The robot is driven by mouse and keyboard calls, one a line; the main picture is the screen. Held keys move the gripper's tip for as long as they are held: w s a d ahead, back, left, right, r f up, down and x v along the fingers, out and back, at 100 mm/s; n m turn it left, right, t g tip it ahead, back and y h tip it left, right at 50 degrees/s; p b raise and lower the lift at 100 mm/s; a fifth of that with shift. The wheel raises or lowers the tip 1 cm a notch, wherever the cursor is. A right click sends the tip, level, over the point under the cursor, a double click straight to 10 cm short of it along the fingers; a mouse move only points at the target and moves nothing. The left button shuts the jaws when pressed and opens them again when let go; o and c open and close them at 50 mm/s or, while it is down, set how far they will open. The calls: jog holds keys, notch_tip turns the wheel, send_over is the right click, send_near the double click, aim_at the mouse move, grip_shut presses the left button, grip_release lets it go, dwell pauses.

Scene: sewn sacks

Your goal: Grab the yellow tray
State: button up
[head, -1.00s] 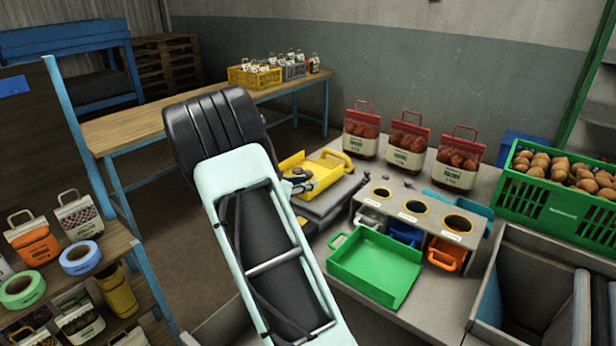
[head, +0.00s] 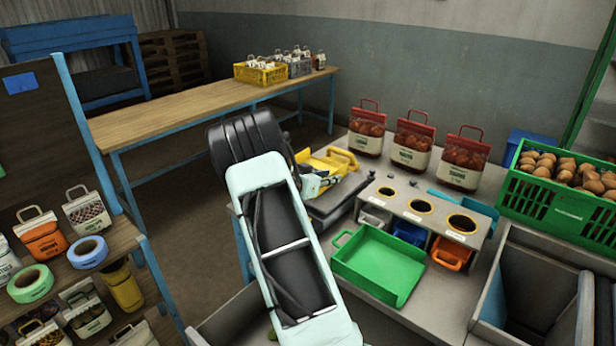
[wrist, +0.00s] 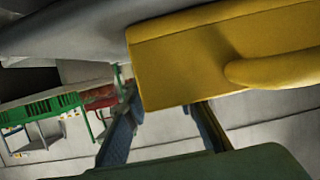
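The yellow tray (head: 331,161) sits on a dark grey platform at the left end of the grey bench. My arm covers part of it in the head view. In the wrist view the yellow tray (wrist: 185,65) is very close, with its wall and a rounded yellow handle filling the upper right. My gripper (head: 318,184) is at the tray's near side in the head view. In the wrist view my gripper (wrist: 168,112) has its two fingers apart. The right fingertip meets the tray's lower edge in the picture; whether it touches is unclear.
A green tray (head: 378,262) lies in front of a holder with round holes (head: 419,206). Red-topped sacks (head: 412,145) stand behind it. A green crate (head: 556,210) of brown round items is at right. A shelf (head: 120,238) with sacks and tape rolls is at left.

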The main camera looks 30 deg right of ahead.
grip_shut()
